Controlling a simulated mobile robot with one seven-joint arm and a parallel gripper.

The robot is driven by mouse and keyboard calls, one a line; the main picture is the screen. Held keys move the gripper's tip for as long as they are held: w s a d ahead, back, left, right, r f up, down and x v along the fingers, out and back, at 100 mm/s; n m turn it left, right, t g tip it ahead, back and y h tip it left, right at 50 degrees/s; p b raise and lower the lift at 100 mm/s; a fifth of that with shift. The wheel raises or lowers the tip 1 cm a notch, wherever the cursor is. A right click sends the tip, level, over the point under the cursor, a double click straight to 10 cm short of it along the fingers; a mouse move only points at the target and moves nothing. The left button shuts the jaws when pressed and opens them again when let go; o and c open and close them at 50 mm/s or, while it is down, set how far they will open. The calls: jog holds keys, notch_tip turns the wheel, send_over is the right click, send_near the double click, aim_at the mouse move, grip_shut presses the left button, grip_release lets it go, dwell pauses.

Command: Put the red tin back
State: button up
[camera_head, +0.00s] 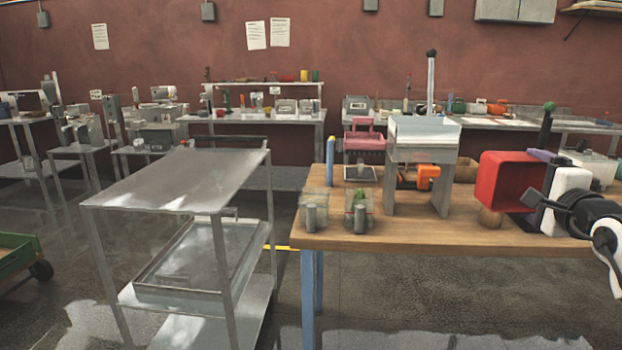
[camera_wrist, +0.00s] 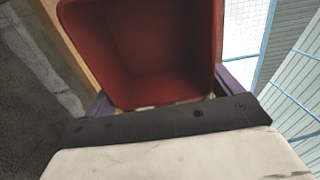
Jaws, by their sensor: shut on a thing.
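The red tin (camera_head: 502,186) is a box-like open container, held above the right part of the wooden table. Its open side faces left in the head view. It also fills the top of the wrist view (camera_wrist: 145,50), where I look into its empty inside. My gripper (camera_head: 543,200) is shut on the red tin, with its white and black body to the right of it. In the wrist view purple fingers (camera_wrist: 233,82) flank the tin. The exact grip contact is hidden.
The wooden table (camera_head: 410,235) carries a grey stand with a white-topped hopper (camera_head: 424,135), an orange device (camera_head: 428,177) and two clear containers (camera_head: 316,212) near the left edge. A metal cart (camera_head: 180,185) with a bare top stands left. The table's front middle is clear.

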jog(key=w+f, duration=0.3)
jog(key=f, duration=0.7)
jog(key=w+f, duration=0.3)
jog(key=f, duration=0.7)
jog(key=w+a+f, duration=0.1)
jog(key=a+f, duration=0.2)
jog(key=f, duration=0.4)
jog(key=w+a+f+y, duration=0.1)
jog(key=a+f, duration=0.2)
jog(key=f, duration=0.4)
jog(key=w+a+f, duration=0.1)
jog(key=a+f, duration=0.2)
jog(key=f, duration=0.4)
jog(key=s+a+f, duration=0.2)
jog(key=a+f, duration=1)
jog(key=a, duration=0.2)
jog(key=s+a+f+n+y, duration=0.1)
jog(key=s+a+f, duration=0.2)
jog(key=a+f, duration=0.9)
jog(key=a, duration=0.3)
jog(key=shift+s, duration=0.3)
